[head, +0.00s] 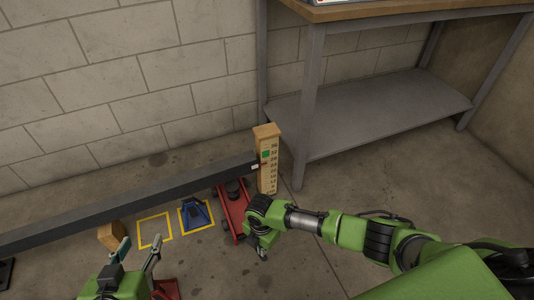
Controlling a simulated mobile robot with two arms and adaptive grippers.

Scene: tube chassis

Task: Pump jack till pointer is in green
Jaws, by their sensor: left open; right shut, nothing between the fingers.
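The red jack (234,214) sits on the floor under the right end of a long dark beam (130,197). A wooden gauge post (268,172) with numbers and a green band (265,154) stands at the beam's end. The small light pointer (255,167) on the beam end appears a little below the green band. My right gripper (262,254) is shut and empty, close to the near right end of the jack; contact cannot be told. My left gripper (137,247) is open and empty at the lower left, near the wooden block. The jack's handle is not clearly visible.
A blue stand (195,213) is in one yellow floor square; the other yellow square (154,231) is empty. A wooden block (111,235) is under the beam. A red object (166,289) is partly hidden by my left gripper. A workbench (372,112) stands at the back right.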

